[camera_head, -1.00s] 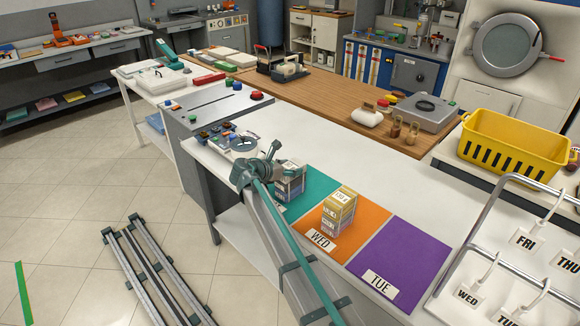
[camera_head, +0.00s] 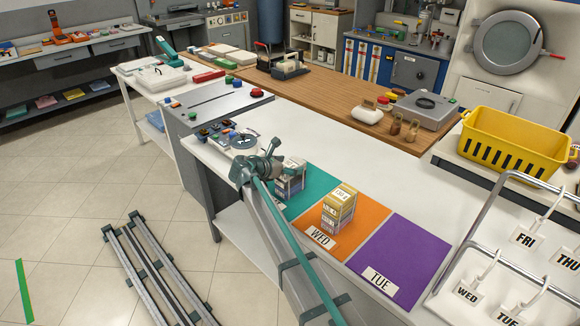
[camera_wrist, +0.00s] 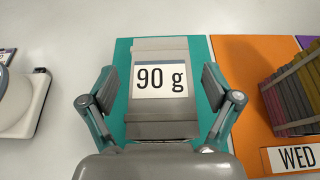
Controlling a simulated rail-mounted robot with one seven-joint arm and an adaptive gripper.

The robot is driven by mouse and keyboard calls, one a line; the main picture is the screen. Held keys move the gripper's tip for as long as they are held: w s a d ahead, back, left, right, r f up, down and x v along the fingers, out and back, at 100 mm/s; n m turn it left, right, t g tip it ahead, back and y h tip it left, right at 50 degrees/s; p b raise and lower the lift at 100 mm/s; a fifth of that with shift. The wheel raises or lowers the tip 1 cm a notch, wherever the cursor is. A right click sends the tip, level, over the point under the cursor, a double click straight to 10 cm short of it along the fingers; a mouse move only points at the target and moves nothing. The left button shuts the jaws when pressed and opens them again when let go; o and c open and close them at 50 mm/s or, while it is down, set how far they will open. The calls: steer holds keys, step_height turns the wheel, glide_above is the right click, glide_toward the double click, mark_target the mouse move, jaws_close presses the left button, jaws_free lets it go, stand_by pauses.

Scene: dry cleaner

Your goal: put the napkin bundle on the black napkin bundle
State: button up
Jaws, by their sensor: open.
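A bundle with a grey top and a "90 g" label (camera_wrist: 160,125) lies on the teal mat (camera_wrist: 123,60) in the wrist view. It also shows as a layered stack (camera_head: 291,183) in the head view, partly behind my gripper. My gripper (camera_wrist: 159,88) is open, one finger on each side of this bundle, apart from it and empty. A second layered stack (camera_head: 339,207), with a yellow labelled top, stands upright on the orange mat; its side shows at the right of the wrist view (camera_wrist: 292,98). I cannot tell which stack is the black napkin bundle.
The orange mat (camera_head: 372,217) carries a WED tag, and the empty purple mat (camera_head: 407,250) a TUE tag. A round white device (camera_head: 243,142) stands left of the teal mat. A yellow basket (camera_head: 500,160) and a tag rack (camera_head: 476,235) stand on the right.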

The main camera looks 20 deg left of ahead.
steer(key=b+v, duration=0.1)
steer(key=v, duration=1)
steer(key=shift+s+b, duration=0.4)
steer(key=shift+a+r, duration=0.1)
steer(key=shift+r, duration=0.05)
